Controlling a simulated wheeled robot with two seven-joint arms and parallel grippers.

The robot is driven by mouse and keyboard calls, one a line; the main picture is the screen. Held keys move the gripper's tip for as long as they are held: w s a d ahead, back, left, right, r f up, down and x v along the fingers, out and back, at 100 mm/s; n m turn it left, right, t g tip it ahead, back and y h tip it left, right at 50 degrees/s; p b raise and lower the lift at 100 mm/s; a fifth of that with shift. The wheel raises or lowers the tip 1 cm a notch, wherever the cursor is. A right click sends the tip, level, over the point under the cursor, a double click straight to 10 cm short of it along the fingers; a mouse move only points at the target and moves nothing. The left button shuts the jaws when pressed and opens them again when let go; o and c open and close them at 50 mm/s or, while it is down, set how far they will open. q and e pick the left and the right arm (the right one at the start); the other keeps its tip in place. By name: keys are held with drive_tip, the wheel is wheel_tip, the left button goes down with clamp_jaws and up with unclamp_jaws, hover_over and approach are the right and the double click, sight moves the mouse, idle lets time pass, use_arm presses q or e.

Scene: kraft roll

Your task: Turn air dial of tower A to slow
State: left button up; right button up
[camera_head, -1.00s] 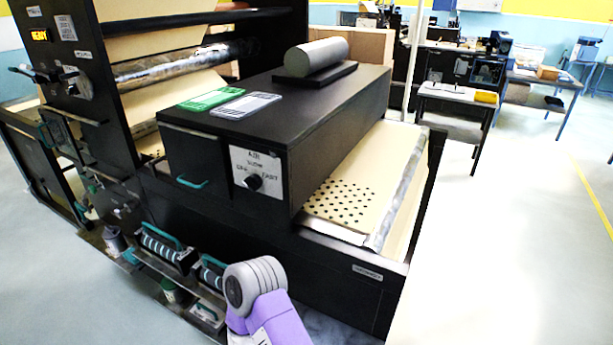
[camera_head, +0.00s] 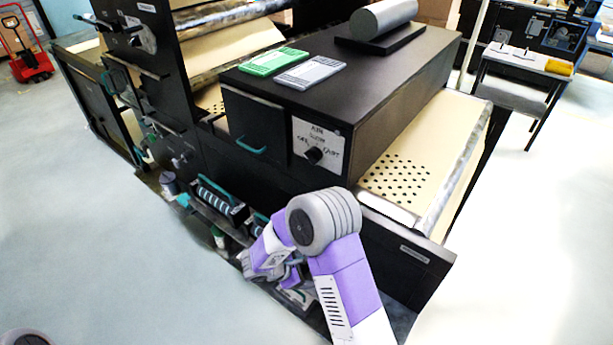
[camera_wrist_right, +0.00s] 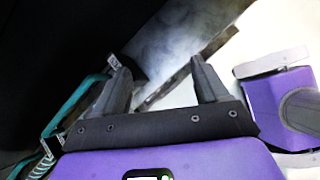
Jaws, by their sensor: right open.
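The knob's pointing direction is too small to tell. My right arm is bent in front of the machine, below the dial; its gripper (camera_head: 288,274) is low, apart from the dial and partly hidden by the arm. In the right wrist view my gripper (camera_wrist_right: 160,70) has its two dark fingers spread, with nothing between them. My left gripper is not in view.
A green-handled drawer (camera_head: 252,130) is left of the dial plate. A low shelf with teal-handled rollers (camera_head: 220,203) runs along the machine's foot beside my right gripper. A green card (camera_head: 274,62) and a grey roll (camera_head: 383,18) lie on top.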

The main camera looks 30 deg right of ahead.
drive_tip(key=w+d+r+n+t+h+p, duration=0.1)
drive_tip(key=w+r+t+h, duration=0.1)
drive_tip(key=w+r, duration=0.35)
drive_tip(key=w+d+r+t+h+p, duration=0.1)
drive_tip(key=w+d+r+t+h, duration=0.15)
drive_tip(key=r, duration=0.65)
drive_tip(key=t+h, duration=0.2)
drive_tip(key=h, duration=0.2)
approach(310, 159)
drive_tip(key=d, duration=0.1)
drive_tip(key=x, duration=0.3)
drive_tip(key=p+x, duration=0.1)
drive_tip(key=x, duration=0.3)
drive_tip(key=shift+w+d, duration=0.1)
drive_tip(key=shift+w, duration=0.2)
